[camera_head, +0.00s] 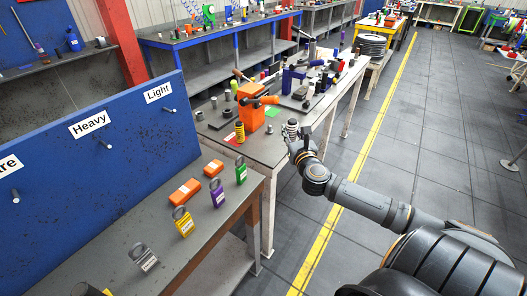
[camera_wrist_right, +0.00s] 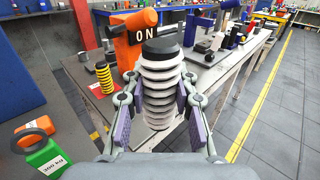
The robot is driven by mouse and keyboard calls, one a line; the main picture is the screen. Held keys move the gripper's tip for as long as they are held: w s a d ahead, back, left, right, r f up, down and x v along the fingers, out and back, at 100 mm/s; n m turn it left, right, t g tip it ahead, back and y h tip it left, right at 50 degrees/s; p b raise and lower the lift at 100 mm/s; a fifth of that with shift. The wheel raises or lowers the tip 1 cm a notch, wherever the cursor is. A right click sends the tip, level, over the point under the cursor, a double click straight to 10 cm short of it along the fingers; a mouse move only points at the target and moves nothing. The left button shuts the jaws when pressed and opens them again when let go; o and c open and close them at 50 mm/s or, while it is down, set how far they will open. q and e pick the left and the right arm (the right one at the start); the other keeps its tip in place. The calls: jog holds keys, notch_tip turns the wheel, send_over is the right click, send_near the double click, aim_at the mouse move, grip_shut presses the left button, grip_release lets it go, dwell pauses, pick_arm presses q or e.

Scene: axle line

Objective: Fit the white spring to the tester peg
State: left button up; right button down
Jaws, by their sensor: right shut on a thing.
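The white spring (camera_wrist_right: 160,95) has pale coils with a dark top and stands roughly upright between the fingers of my right gripper (camera_wrist_right: 157,112), which is shut on it. In the head view, the spring (camera_head: 291,127) is small, at the front right edge of the grey bench, with my right gripper (camera_head: 299,146) at it. The orange tester (camera_head: 250,112), marked "ON" in the wrist view (camera_wrist_right: 134,48), stands just behind and left of the spring. I cannot clearly make out its peg. My left gripper is not in view.
A nearer bench (camera_head: 185,255) holds orange blocks and several labelled weights. A blue board (camera_head: 95,160) with pegs labelled "Heavy" and "Light" stands behind it.

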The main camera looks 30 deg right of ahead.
jog(key=w+f+b, duration=0.1)
jog(key=w+f, duration=0.3)
jog(key=w+a+f+b, duration=0.1)
jog(key=w+f+b, duration=0.1)
jog(key=w+f, duration=0.2)
jog(key=w+a+f+b, duration=0.1)
jog(key=w+f, duration=0.3)
jog(key=w, duration=0.1)
jog(key=shift+w+a+f, duration=0.2)
jog(key=shift+f, duration=0.1)
jog(key=shift+f+b, duration=0.15)
jog(key=shift+b, duration=0.25)
jog(key=c, duration=1.1)
grip_release()
jog(key=shift+o, duration=0.2)
jog(key=shift+s, duration=0.1)
